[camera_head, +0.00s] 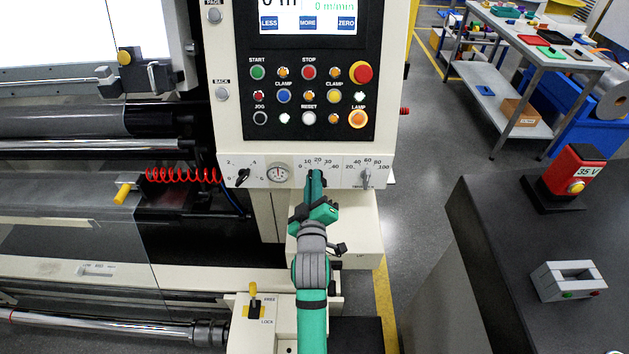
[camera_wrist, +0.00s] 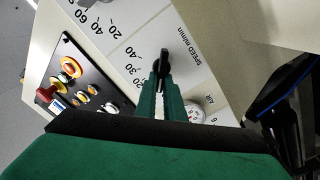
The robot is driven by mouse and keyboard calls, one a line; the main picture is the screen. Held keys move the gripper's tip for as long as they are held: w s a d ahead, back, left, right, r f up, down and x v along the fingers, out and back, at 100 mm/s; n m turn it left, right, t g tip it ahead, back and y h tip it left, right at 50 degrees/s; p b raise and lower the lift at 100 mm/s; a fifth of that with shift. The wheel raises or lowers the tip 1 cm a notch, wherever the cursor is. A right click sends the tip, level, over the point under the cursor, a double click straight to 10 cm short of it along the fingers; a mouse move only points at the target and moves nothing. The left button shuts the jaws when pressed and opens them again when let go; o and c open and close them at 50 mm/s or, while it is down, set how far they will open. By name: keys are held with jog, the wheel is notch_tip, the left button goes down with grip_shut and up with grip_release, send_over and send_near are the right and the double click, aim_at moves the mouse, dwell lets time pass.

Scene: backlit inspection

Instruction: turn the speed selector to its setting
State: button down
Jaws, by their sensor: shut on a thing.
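The speed selector (camera_wrist: 164,60) is a small black knob on a pale panel strip marked "SPEED m/min" in the wrist view. The numbers 20, 30 and 40 lie along its left side. My gripper (camera_wrist: 163,82) has its two green fingers closed about the knob, which shows between and just beyond the fingertips. In the head view my gripper (camera_head: 316,176) reaches up to the strip under the 0 to 40 scale and covers most of the selector. I cannot tell exactly which number the knob points at.
A grey knob with a 20 to 100 scale (camera_head: 367,178) is to the right on the strip. A round gauge (camera_head: 278,174) and a black knob (camera_head: 243,177) are to the left. Buttons (camera_head: 308,96) and a screen (camera_head: 308,18) are above. A dark bench (camera_head: 510,250) stands right.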

jog(key=shift+a+f+n, duration=0.1)
jog(key=shift+f+n, duration=0.1)
jog(key=shift+n, duration=1.1)
jog(key=c, duration=1.9)
grip_release()
jog(key=shift+o, duration=0.2)
jog(key=s, duration=1.1)
